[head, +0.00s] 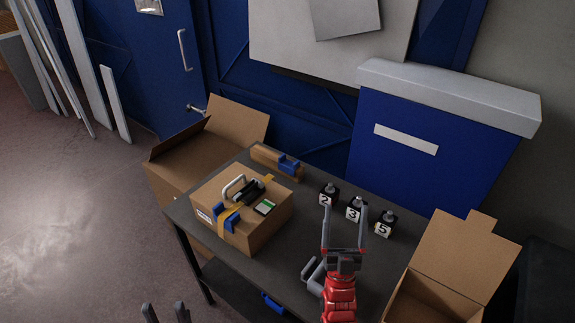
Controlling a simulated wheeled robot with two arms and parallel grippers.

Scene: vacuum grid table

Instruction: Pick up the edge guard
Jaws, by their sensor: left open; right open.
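A blue bracket-like piece that looks like an edge guard (227,221) sits on the front left edge of a closed cardboard box (262,233) on the dark table. A second blue piece (288,165) sits on a long brown cardboard piece behind the box. I cannot tell which one the task means. My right gripper (345,210) is open and empty over the table, right of the box, near the numbered blocks. My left gripper (165,307) shows only its fingertips at the bottom edge, open and empty, in front of the table's left side.
A grey handle and a dark tool lie on the box. Black blocks numbered 2 (326,196), 3 (354,211) and 5 (384,226) stand at the back right. Open cardboard boxes flank the table (255,274), left (172,160) and right (455,265). A blue object (271,303) shows low under the front edge.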

